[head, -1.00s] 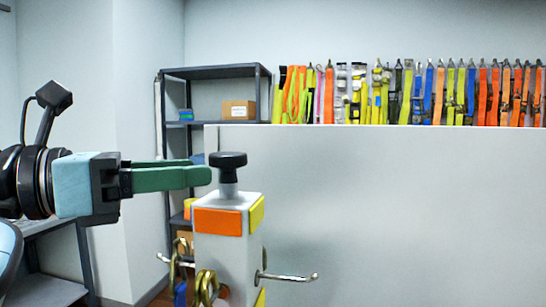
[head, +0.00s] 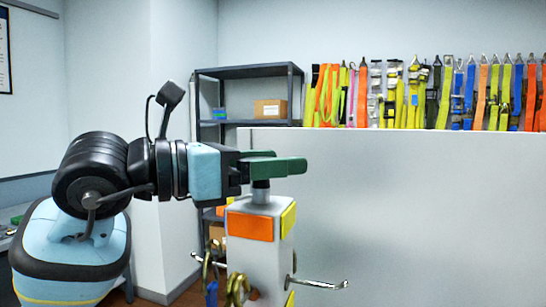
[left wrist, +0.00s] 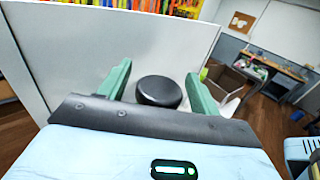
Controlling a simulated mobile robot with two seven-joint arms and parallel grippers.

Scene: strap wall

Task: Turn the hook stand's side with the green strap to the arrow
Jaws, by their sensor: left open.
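The hook stand (head: 258,262) is a pale square post. An orange patch (head: 250,226) marks its near side and a yellow patch (head: 288,220) its right side. A metal hook (head: 320,284) sticks out to the right. My left gripper (head: 290,162) is open, its green fingers level with the stand's top knob, which they mostly hide in the head view. In the left wrist view the black knob (left wrist: 159,92) lies between the open fingers, with gaps visible. Neither the green strap nor the arrow can be made out. My right gripper is not in view.
A pale panel (head: 400,220) stands close behind the stand, with colourful straps (head: 415,95) hanging beyond it. A dark shelf (head: 250,72) with a cardboard box (head: 270,109) is behind. Brass rings (head: 236,288) hang at the stand's lower left.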

